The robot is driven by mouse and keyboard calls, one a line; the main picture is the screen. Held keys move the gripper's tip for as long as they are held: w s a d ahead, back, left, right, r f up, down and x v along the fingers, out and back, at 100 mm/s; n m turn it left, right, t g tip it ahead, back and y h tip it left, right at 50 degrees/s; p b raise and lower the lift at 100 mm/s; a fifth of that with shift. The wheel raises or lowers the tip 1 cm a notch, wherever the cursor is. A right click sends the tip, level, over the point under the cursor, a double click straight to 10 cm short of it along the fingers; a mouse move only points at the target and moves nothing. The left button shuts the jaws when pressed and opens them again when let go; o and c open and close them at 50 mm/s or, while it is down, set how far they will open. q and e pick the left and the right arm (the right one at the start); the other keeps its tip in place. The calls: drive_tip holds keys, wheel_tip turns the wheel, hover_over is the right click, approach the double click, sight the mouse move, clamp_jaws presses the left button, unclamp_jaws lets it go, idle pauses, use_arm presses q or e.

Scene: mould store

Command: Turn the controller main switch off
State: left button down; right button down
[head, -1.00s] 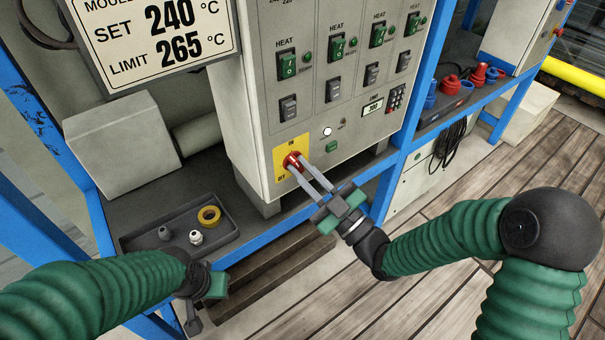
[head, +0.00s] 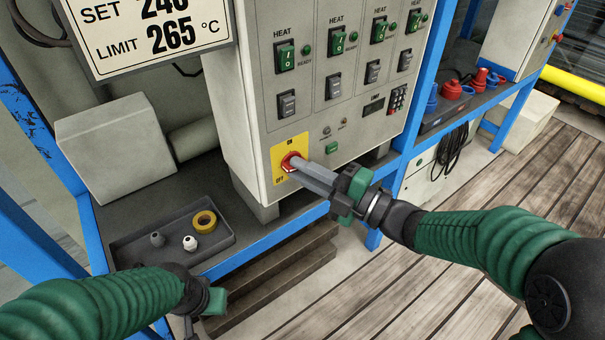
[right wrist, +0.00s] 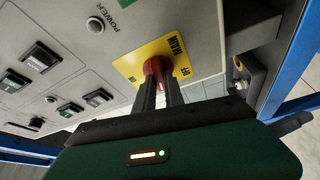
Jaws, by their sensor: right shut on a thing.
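The red main switch knob (head: 288,161) sits on a yellow plate (head: 300,145) low on the grey controller cabinet (head: 245,120). The plate reads ON at the top and OFF at the lower left. My right gripper (head: 301,167) is shut on the knob. In the right wrist view the red knob (right wrist: 158,65) shows between the two fingers, and its pointing direction is mostly hidden. The yellow plate (right wrist: 138,62) there reads MAIN and OFF. The small display (head: 374,106) and the lamp above the plate's right look dark. My left gripper (head: 207,304) hangs at the lower left, its fingers unclear.
A grey tray (head: 215,240) with a yellow tape roll (head: 204,223) and small fittings stands on the bench at left. Green heat rockers (head: 286,57) line the cabinet. A blue post (head: 428,80) stands right of it. Open plank floor (head: 440,270) lies in front.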

drive_tip(key=shift+s+f+n+g+h+b, duration=0.1)
drive_tip(key=shift+f+n+g+h+b, duration=0.1)
drive_tip(key=shift+n, duration=0.35)
drive_tip(key=shift+f+n+g+h+b, duration=0.1)
drive_tip(key=shift+n+g+h, duration=0.1)
drive_tip(key=shift+n, duration=0.35)
drive_tip(key=c, duration=1.4)
unclamp_jaws()
drive_tip(key=shift+c, duration=0.2)
drive_tip(key=shift+r, duration=0.15)
drive_tip(key=shift+r, duration=0.1)
drive_tip(key=p+v, duration=0.4)
drive_tip(key=v, duration=1.3)
